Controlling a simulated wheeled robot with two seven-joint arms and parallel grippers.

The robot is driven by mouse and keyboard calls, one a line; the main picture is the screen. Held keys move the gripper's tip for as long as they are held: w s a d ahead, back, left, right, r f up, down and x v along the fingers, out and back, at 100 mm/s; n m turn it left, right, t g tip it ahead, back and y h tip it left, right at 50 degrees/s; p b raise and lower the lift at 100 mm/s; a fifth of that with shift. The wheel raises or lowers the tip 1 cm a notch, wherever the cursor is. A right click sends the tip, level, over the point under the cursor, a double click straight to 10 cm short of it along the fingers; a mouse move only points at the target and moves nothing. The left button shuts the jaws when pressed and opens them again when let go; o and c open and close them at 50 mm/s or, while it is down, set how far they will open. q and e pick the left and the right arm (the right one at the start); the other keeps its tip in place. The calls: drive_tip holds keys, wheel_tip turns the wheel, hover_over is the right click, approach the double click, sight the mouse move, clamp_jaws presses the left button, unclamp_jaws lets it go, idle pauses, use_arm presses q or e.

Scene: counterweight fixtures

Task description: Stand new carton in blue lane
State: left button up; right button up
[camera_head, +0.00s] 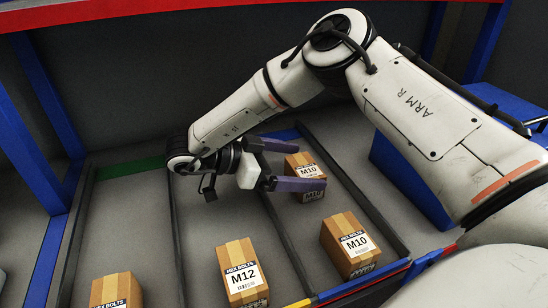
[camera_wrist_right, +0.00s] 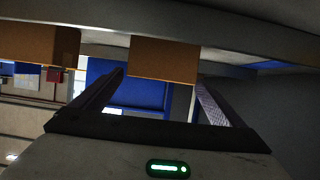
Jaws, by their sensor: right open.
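The lane at the right has a blue back strip (camera_head: 283,135) and a blue front edge (camera_head: 362,285). A brown M10 carton (camera_head: 300,160) stands at its far end, partly hidden by my right gripper. Another M10 carton (camera_head: 347,245) stands upright nearer the front of this lane. My right gripper (camera_head: 318,190) is open, its dark fingers pointing right across the lane, overlapping the far carton in the head view. In the right wrist view, a brown carton (camera_wrist_right: 165,58) shows beyond and between the spread fingers, with nothing gripped. Whether a finger touches it, I cannot tell. My left gripper is out of view.
An M12 carton (camera_head: 242,272) stands in the middle lane, and another carton (camera_head: 117,290) at the front of the left lane, which has a green back strip (camera_head: 130,168). Low dark dividers separate the lanes. A blue bin (camera_head: 405,180) stands to the right, partly behind my arm.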

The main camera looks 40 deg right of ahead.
drive_tip(key=v, duration=1)
drive_tip(key=shift+a, duration=0.15)
